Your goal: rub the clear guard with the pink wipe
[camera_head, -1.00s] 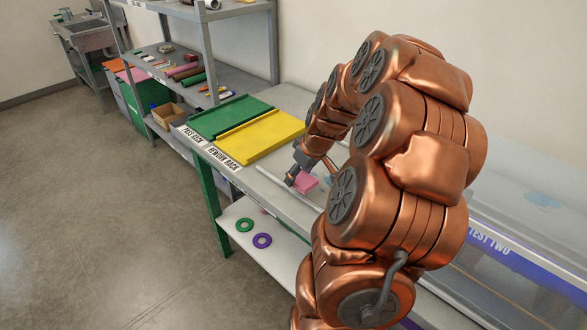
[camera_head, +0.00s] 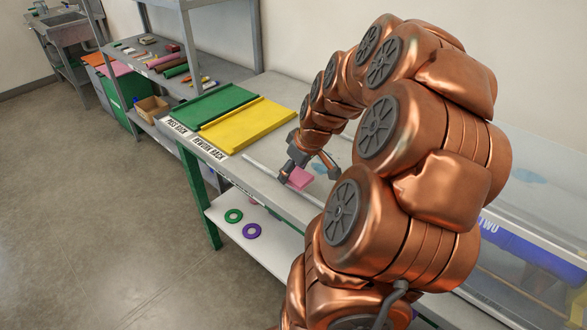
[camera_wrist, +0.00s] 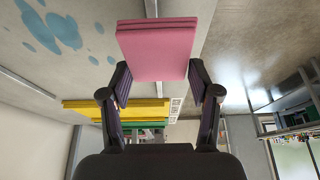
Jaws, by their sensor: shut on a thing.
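My gripper (camera_head: 292,172) is shut on the pink wipe (camera_head: 299,178), a flat folded pad, above the bench at mid-frame. Pale blue blotches (camera_wrist: 55,32) also show on the surface beyond the wipe in the wrist view. My arm hides much of the guard. I cannot tell whether the wipe touches it.
Green (camera_head: 212,103) and yellow (camera_head: 248,124) trays lie on the bench's left end, behind rack labels. A green ring (camera_head: 234,216) and a purple ring (camera_head: 252,231) lie on the lower shelf (camera_head: 275,240). Shelving (camera_head: 215,72) stands at the back. The floor at left is clear.

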